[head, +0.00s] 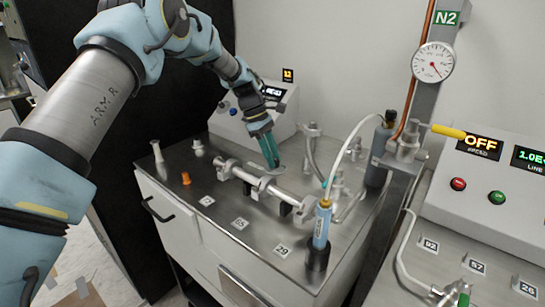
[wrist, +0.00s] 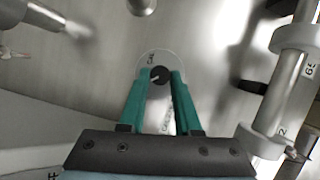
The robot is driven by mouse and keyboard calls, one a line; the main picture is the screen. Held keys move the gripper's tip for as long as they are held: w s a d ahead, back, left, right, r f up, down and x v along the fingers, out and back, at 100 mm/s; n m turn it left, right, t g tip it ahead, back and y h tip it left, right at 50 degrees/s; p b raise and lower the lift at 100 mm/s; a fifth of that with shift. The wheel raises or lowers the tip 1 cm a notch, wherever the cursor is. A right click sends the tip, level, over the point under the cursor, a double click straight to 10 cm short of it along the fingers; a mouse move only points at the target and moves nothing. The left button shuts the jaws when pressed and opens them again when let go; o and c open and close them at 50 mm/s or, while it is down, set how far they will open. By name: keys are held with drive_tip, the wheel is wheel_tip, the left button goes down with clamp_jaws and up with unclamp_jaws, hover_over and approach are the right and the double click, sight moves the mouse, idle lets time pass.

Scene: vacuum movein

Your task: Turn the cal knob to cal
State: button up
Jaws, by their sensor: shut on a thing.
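The cal knob (wrist: 160,74) is a small black round knob with a white pointer line, on a pale round dial (wrist: 146,66) in the wrist view. The letters "CAL" stand at the dial's upper edge. The pointer line lies towards the left, slightly down, not at those letters. My gripper (wrist: 160,81) has its two teal fingertips on either side of the knob, shut on it. In the head view my gripper (head: 274,163) points down at the steel bench top, behind the horizontal metal tube; the knob is hidden there.
A horizontal metal tube (head: 262,183) on clamps runs close beside my gripper. A control box (head: 255,119) with a lit display stands behind it. A blue cylinder (head: 322,226) and a metal column (head: 412,110) with a gauge stand to the right. An orange fitting (head: 186,178) is at left.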

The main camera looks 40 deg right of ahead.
clamp_jaws()
drive_tip(key=m, duration=0.1)
drive_tip(key=m+y+p, duration=0.1)
drive_tip(key=m, duration=0.1)
drive_tip(key=shift+d+m+y, duration=0.25)
drive_tip(key=shift+m+y, duration=0.05)
drive_tip(key=shift+m, duration=0.1)
drive_tip(key=m+y, duration=0.1)
drive_tip(key=m, duration=0.1)
drive_tip(key=m+y, duration=0.1)
drive_tip(key=m, duration=0.2)
drive_tip(key=shift+d+p, duration=0.2)
drive_tip(key=shift+p, duration=0.2)
drive_tip(key=m+t+y, duration=0.1)
drive_tip(key=m, duration=0.3)
drive_tip(key=shift+s+d+m, duration=0.1)
drive_tip(key=shift+d+m, duration=0.05)
drive_tip(key=shift+m, duration=0.25)
drive_tip(key=shift+s+d+m+t+y, duration=0.1)
drive_tip(key=shift+m+t+y, duration=0.25)
drive_tip(key=shift+m, duration=0.7)
drive_tip(key=shift+m+t+y, duration=0.25)
drive_tip(key=shift+m+t, duration=0.1)
drive_tip(key=shift+m, duration=0.7)
drive_tip(key=o, duration=0.9)
unclamp_jaws()
